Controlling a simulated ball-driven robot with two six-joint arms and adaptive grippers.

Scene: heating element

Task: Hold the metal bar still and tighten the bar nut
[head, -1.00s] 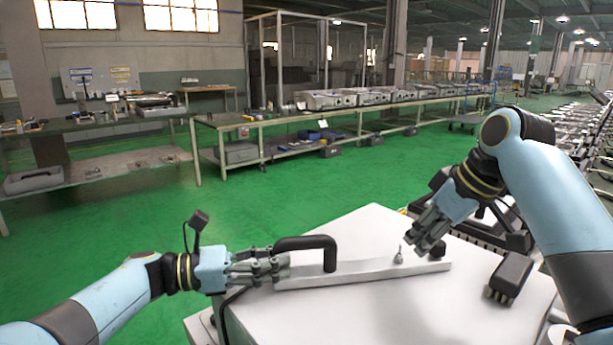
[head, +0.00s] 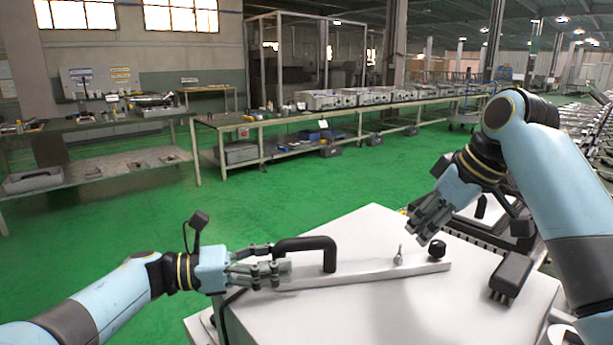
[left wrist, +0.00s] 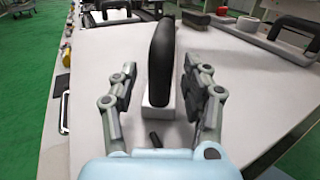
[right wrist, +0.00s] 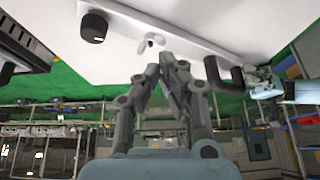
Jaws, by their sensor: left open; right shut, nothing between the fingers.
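The pale metal bar (head: 350,275) lies along the white top, with a black loop handle (head: 308,243) at its left end. The bar nut (head: 398,256), a small wing nut, stands on the bar right of the handle; it also shows in the right wrist view (right wrist: 151,41). My left gripper (head: 284,262) is open at the bar's left end. In the left wrist view its fingers (left wrist: 163,88) stand either side of the handle and bar end, with gaps showing. My right gripper (head: 420,232) is shut and empty, above and apart from the nut.
A round black knob (head: 437,249) sits near the bar's right end.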

